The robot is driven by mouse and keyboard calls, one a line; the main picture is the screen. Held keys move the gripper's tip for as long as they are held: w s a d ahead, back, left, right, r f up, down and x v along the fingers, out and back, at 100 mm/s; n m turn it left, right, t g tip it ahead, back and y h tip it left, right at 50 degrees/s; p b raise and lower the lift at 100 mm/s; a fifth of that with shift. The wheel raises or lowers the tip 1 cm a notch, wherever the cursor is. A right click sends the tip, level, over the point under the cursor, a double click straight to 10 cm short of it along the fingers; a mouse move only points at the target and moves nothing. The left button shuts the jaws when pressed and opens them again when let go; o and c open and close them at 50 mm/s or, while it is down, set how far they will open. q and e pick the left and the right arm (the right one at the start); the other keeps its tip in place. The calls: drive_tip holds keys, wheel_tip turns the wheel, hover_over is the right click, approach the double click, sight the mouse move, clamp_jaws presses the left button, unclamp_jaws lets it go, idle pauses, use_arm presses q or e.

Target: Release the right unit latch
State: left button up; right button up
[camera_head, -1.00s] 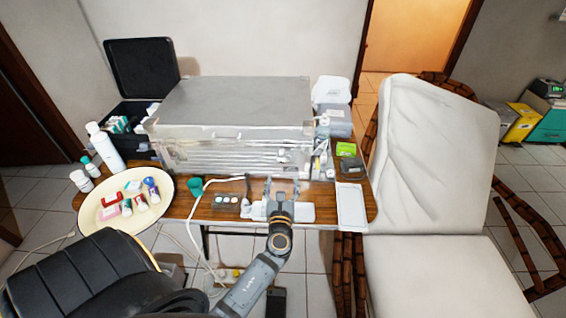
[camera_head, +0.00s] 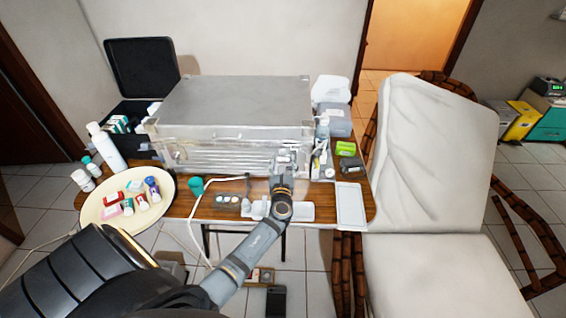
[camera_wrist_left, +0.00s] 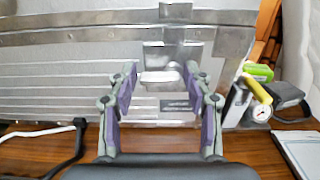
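The metal unit (camera_head: 235,100) is a silver box standing on the wooden table (camera_head: 225,212), its ribbed front facing me. The right unit latch (camera_wrist_left: 160,78) is a small metal piece on its front, below a metal bracket in the left wrist view. My left gripper (camera_wrist_left: 160,70) is open, with its two fingers on either side of the latch; I cannot tell whether they touch it. In the head view my left gripper (camera_head: 284,154) is at the right part of the unit's front and covers the latch. My right gripper is not in view.
A cream oval tray (camera_head: 98,214) with small items is at the left. Bottles, a gauge (camera_wrist_left: 260,112) and a green box (camera_head: 346,148) stand right of the unit. A white tray (camera_head: 350,205) lies at front right. A white tube (camera_head: 190,235) hangs over the front edge.

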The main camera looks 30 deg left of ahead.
use_arm(q)
drive_tip(key=c, duration=0.6)
